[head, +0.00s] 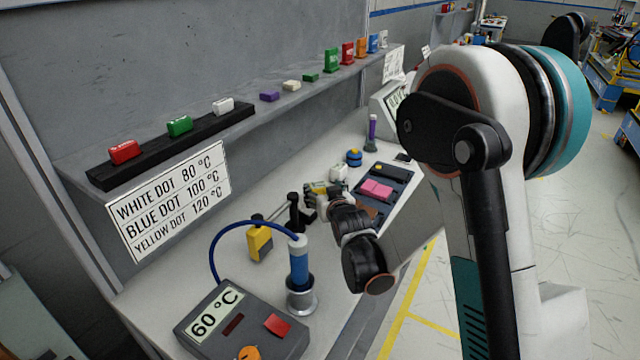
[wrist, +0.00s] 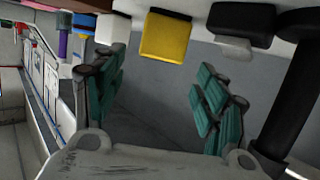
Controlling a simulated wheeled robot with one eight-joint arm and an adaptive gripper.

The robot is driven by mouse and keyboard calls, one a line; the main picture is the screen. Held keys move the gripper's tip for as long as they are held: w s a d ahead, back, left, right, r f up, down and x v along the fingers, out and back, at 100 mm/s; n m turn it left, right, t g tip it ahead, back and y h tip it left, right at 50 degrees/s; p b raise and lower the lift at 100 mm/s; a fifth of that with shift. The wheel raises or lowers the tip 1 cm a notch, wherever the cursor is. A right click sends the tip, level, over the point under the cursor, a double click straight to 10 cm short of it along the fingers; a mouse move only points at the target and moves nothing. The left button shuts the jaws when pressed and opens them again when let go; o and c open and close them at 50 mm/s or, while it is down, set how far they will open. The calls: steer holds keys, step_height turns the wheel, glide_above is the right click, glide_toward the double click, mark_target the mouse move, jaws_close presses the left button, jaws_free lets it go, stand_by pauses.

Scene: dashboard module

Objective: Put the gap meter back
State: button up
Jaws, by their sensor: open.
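I cannot tell for certain which object is the gap meter. A yellow block with a dark top (head: 319,187) sits on the bench beside my gripper (head: 312,201), partly hidden by it. What looks like the same yellow block (wrist: 166,37) shows in the wrist view, beyond and between the spread teal fingers (wrist: 160,88). Another yellow device with a dark top (head: 260,243) is nearer the wall, beside a thin rod and a black stand (head: 295,214). My gripper is open and empty, low over the bench by the stand.
A 60 °C station (head: 245,325) with a blue-handled tool (head: 299,262) stands at the front. A white block (head: 338,173), a blue knob (head: 354,157) and a dark tray (head: 396,172) with pink pieces lie behind. A shelf (head: 230,122) runs above.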

steer(key=p+v, duration=0.1)
steer(key=v, duration=0.4)
steer(key=shift+s+r, duration=0.15)
steer(key=shift+s, duration=0.2)
steer(key=s+d+r+m+g+h, duration=0.1)
steer(key=s+d+r+g, duration=0.1)
steer(key=s+d+r, duration=0.4)
steer(key=s+d+r+g+h, duration=0.1)
steer(key=s+d+r+g, duration=0.2)
steer(key=s, duration=0.4)
steer(key=s+d+g, duration=0.1)
steer(key=s+d, duration=0.1)
steer(key=s, duration=0.8)
steer(key=s+d+m+g, duration=0.1)
steer(key=s+d, duration=0.2)
steer(key=s, duration=0.7)
steer(key=shift+s+d+r+h, duration=0.2)
steer(key=shift+s+r+h, duration=0.05)
steer(key=shift+r+h, duration=0.2)
